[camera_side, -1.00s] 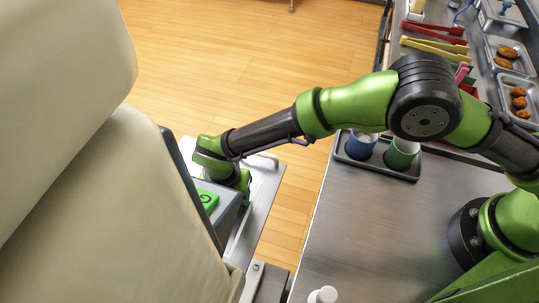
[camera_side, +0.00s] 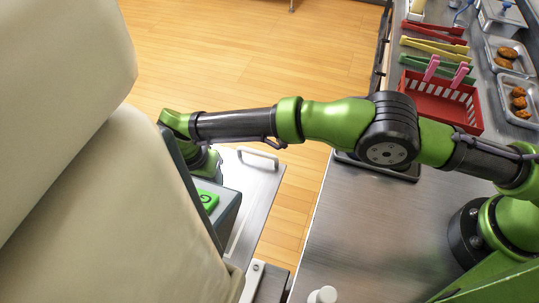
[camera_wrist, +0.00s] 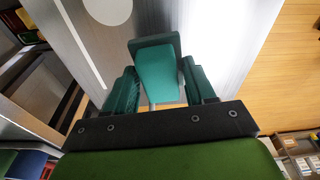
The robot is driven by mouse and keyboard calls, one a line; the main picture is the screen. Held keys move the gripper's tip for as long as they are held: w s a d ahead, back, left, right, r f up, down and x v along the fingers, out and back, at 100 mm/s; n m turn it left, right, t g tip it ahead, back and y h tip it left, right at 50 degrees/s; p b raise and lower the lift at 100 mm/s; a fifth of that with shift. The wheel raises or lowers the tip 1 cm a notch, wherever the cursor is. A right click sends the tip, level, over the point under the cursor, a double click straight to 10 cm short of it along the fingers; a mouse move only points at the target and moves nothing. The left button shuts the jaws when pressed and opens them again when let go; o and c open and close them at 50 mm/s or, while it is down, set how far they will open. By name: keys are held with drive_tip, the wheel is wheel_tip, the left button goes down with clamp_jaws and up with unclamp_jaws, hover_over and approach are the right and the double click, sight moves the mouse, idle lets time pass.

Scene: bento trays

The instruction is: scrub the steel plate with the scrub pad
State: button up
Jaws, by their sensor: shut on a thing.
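My gripper (camera_wrist: 160,80) is shut on the teal scrub pad (camera_wrist: 158,76), which sits between its two dark green fingers in the wrist view. The pad is over a smooth steel surface, likely the steel plate (camera_wrist: 232,35); I cannot tell whether they touch. In the side view a steel plate with a bar handle (camera_side: 262,190) lies left of the floor gap. There the pad and fingertips are hidden behind the large beige body and grey machine.
The large beige body (camera_side: 70,170) blocks the left of the side view. A grey machine with a green button (camera_side: 208,200) stands beside the plate. A red basket (camera_side: 440,100), tongs (camera_side: 435,48) and food trays (camera_side: 518,95) are on the right counter. The counter's front (camera_side: 370,240) is mostly clear.

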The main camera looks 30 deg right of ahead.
drive_tip(key=shift+r, duration=2.35)
